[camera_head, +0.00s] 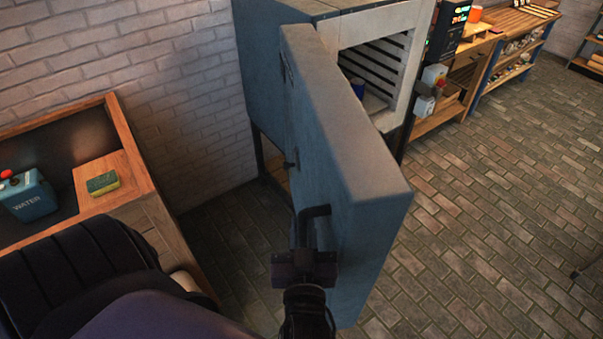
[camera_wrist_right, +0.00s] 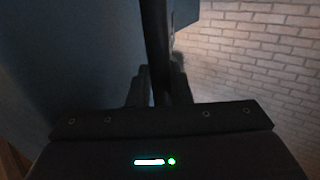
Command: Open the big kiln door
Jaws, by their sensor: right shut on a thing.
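The big kiln (camera_head: 263,95) stands against the brick wall, and its blue-grey door (camera_head: 350,150) is swung wide open toward me. The pale kiln opening shows dark slots along its inner wall and a blue item (camera_head: 357,86) inside, partly hidden by the door. My right gripper (camera_head: 305,240) is at the dark door handle (camera_head: 318,211) on the door's outer face, shut on it. In the right wrist view the handle bar (camera_wrist_right: 157,50) runs between the two fingers (camera_wrist_right: 158,88). My left gripper cannot be made out in the head view.
A wooden bench at left holds a blue water container (camera_head: 28,196) and a yellow-green sponge (camera_head: 103,184). A control box (camera_head: 447,30) and wooden shelves (camera_head: 500,60) stand right of the kiln. The brick floor (camera_head: 480,230) right of the door is clear.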

